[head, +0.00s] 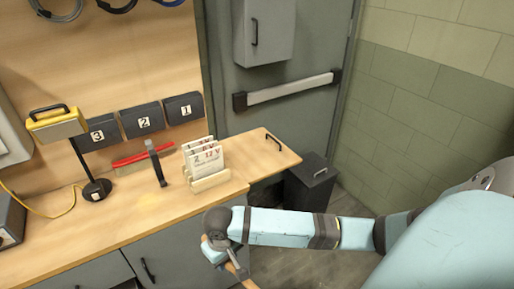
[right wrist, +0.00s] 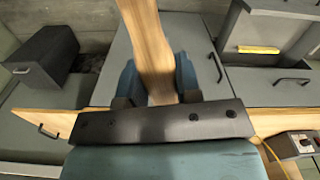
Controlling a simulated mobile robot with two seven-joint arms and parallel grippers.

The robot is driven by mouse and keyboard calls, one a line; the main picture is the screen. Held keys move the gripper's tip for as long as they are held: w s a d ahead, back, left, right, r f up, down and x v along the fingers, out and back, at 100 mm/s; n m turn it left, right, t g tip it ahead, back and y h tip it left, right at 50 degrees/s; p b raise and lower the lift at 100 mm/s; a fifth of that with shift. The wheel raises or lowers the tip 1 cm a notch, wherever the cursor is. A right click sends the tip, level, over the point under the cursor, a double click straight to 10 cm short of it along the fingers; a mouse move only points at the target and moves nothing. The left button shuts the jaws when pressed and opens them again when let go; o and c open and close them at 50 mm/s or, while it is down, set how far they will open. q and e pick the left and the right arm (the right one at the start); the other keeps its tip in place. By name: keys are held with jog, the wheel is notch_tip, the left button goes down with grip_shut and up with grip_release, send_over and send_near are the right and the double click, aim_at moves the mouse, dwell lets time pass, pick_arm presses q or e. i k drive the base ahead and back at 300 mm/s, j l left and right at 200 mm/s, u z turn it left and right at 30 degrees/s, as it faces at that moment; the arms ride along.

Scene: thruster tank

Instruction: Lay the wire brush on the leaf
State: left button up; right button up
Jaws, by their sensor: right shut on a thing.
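My right gripper (head: 216,253) is in front of the bench, low in the head view, its blue fingers shut on a wooden handle (head: 240,270). I take this to be the wire brush; its bristles do not show. In the right wrist view the wooden piece (right wrist: 150,45) stands between the blue fingers of the right gripper (right wrist: 158,82). The leaf (head: 268,150) is the bare wooden flap at the bench's right end, level with the top. The brush is apart from it, nearer the camera. My left gripper is not in view.
A card rack (head: 210,180) stands on the bench just left of the leaf. A dark upright tool (head: 155,163) and a red-edged piece (head: 130,160) are farther left, with a lamp stand (head: 97,188). A dark bin (head: 312,183) stands beyond the leaf, by the door (head: 275,100).

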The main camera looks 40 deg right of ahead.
aim_at(253, 152)
jog(key=i+l, duration=0.15)
jog(key=l, duration=0.2)
jog(key=i+l, duration=0.15)
jog(key=l, duration=0.25)
jog(key=i+l, duration=0.2)
jog(key=l, duration=0.15)
jog(key=i+l, duration=0.15)
jog(key=l, duration=0.2)
jog(key=i+l, duration=0.15)
jog(key=l, duration=0.25)
jog(key=j+u, duration=0.05)
